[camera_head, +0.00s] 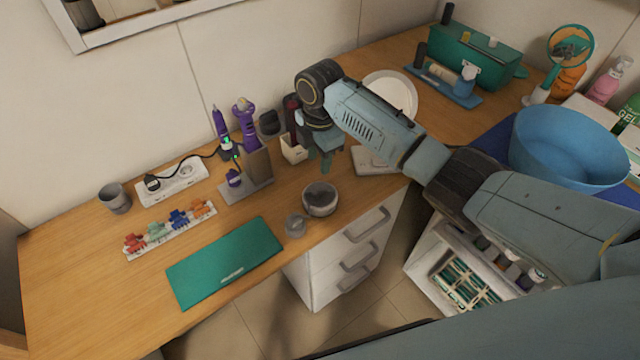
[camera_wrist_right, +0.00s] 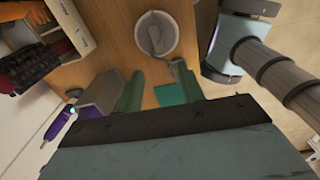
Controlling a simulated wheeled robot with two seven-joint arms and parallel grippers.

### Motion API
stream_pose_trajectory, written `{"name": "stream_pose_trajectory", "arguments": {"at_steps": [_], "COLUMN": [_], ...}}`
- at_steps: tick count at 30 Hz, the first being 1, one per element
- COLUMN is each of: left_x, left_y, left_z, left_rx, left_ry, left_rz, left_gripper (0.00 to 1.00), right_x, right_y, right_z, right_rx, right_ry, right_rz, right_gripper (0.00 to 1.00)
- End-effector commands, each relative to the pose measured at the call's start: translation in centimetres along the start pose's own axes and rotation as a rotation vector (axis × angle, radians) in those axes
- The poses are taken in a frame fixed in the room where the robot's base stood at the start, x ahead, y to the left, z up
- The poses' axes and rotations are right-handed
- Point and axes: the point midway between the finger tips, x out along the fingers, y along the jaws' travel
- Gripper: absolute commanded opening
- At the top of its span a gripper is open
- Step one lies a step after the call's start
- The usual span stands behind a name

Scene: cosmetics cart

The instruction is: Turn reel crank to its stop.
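I cannot single out a reel crank for certain. A round grey piece with a pale rim (camera_head: 320,199) stands near the desk's front edge; in the right wrist view (camera_wrist_right: 156,36) a raised bar-like shape shows inside its rim. A small grey round item (camera_head: 295,225) sits beside it. My right gripper (camera_head: 323,158) hangs above the desk, behind the round piece and apart from it. In the right wrist view its two green fingers (camera_wrist_right: 160,92) are spread, with nothing between them. My left gripper is not in view.
A green mat (camera_head: 225,262), a rack of coloured clips (camera_head: 170,230) and a power strip (camera_head: 172,184) lie left. A grey stand (camera_head: 246,190) with purple tools and a pale holder (camera_head: 293,150) are close to my gripper. A blue basin (camera_head: 570,148) stands right.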

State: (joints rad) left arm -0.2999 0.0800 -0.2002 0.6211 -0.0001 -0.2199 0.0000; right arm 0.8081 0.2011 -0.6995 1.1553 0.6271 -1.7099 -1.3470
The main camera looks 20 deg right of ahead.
Motion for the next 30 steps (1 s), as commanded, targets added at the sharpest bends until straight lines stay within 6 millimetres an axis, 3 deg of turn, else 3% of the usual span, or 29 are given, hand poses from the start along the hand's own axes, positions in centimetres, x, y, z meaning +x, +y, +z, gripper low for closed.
{"name": "stream_pose_trajectory", "arguments": {"at_steps": [3,7,21,30], "left_x": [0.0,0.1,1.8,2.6], "left_y": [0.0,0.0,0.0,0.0], "left_z": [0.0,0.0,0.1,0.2], "left_rx": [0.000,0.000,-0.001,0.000], "left_ry": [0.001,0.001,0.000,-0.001], "left_rz": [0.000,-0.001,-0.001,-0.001], "left_gripper": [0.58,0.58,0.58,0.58], "right_x": [-1.0,-0.2,9.2,12.0], "right_y": [0.6,0.7,0.5,0.5], "right_z": [0.7,0.8,0.9,0.9], "right_rx": [-0.038,-0.046,-0.044,-0.044], "right_ry": [-0.012,-0.013,-0.013,-0.013], "right_rz": [-0.010,-0.015,-0.015,-0.012], "right_gripper": [0.38,0.38,0.38,0.38]}}
